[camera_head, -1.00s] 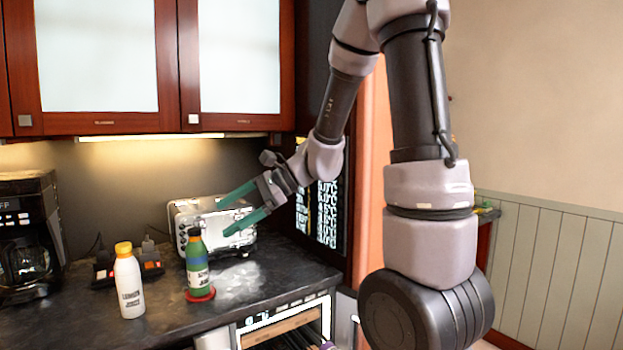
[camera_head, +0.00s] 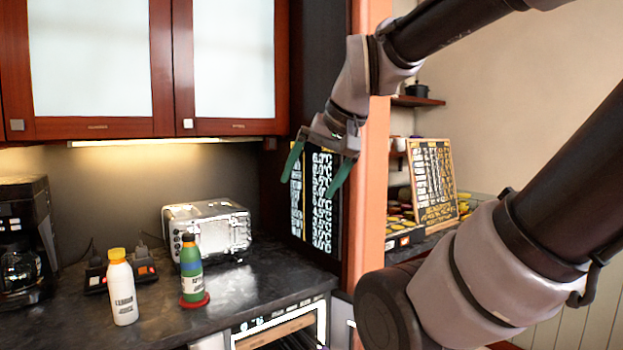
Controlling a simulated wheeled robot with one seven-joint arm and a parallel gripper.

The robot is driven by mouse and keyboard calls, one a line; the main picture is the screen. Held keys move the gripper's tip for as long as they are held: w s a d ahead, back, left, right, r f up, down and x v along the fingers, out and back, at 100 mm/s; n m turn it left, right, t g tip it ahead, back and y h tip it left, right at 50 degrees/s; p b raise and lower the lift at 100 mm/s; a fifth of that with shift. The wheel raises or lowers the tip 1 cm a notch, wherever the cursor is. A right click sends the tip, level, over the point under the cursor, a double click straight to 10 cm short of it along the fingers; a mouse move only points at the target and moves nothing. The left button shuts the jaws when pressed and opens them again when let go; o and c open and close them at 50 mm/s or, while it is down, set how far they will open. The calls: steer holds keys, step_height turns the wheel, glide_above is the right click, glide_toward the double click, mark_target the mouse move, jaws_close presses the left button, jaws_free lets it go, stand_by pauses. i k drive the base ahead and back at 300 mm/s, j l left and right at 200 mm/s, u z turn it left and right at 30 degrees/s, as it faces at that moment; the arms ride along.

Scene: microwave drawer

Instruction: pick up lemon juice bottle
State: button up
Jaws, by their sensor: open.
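The lemon juice bottle (camera_head: 122,289) is white with a yellow-orange cap and dark lettering. It stands upright on the dark counter at the lower left.
A toaster (camera_head: 208,228) stands behind the green bottle. A coffee maker (camera_head: 25,240) is at the left edge. The counter (camera_head: 258,279) is clear right of the green bottle. An open appliance (camera_head: 282,330) sits below the counter's front. Cabinets (camera_head: 90,60) hang above.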

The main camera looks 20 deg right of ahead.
mark_target(119, 275)
steer(key=k+j+z, duration=0.2)
steer(key=j, duration=2.05)
steer(key=i, duration=0.15)
